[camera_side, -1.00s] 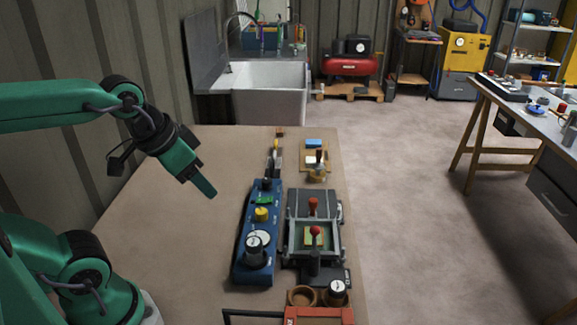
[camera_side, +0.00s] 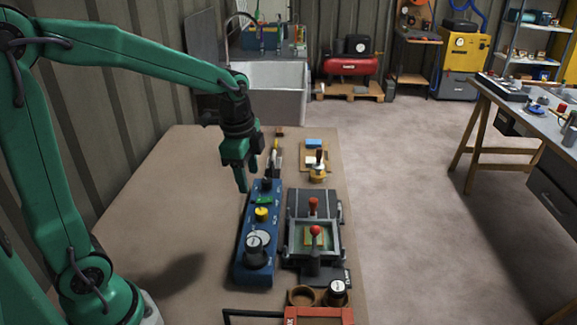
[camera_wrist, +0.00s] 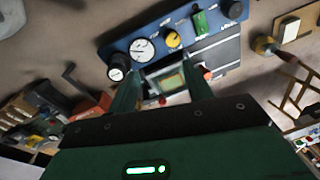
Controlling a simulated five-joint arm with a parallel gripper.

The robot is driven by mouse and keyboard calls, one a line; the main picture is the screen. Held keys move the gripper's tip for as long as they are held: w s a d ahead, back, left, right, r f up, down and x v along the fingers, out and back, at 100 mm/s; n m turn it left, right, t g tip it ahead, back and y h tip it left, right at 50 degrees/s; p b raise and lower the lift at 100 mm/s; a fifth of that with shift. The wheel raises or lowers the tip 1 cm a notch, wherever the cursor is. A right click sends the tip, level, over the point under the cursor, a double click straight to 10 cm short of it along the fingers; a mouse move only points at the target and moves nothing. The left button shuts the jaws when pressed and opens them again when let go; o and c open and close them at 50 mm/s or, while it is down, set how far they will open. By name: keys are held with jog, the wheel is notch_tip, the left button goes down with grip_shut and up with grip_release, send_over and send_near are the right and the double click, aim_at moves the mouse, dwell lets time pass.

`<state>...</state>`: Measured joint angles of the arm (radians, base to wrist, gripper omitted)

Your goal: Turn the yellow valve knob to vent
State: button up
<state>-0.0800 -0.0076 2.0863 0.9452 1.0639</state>
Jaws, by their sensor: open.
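The yellow valve knob (camera_side: 261,214) sits on a long blue panel (camera_side: 243,262), between a green switch (camera_side: 262,199) and a round white gauge (camera_side: 260,238). In the wrist view the yellow knob (camera_wrist: 173,39) is on the blue panel, above and between my fingers. My gripper (camera_side: 248,183) points down over the far left part of the panel, above the knob and apart from it. In the wrist view my gripper (camera_wrist: 160,92) shows two spread green fingers with nothing between them. The lettering around the knob is too small to read.
Right of the panel stands a grey fixture (camera_side: 313,240) with red-topped levers. A wooden cup (camera_side: 301,297), a black-and-white knob and a red box (camera_side: 318,316) are at the near edge. Small tools and blocks lie at the far end. The bench's left side is bare.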

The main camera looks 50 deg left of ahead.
aim_at(261, 210)
jog(key=w+f+m, duration=0.1)
jog(key=f, duration=0.1)
jog(key=w+a+f+m+g, duration=0.1)
jog(key=w+f+m, duration=0.2)
jog(key=f, duration=0.1)
jog(key=shift+w+a+g, duration=0.2)
jog(key=shift+a+g, duration=0.1)
jog(key=shift+f, duration=0.15)
jog(key=shift+s+f, duration=0.1)
jog(key=shift+f, duration=3.65)
jog(key=c, duration=1)
jog(key=shift+o, duration=0.2)
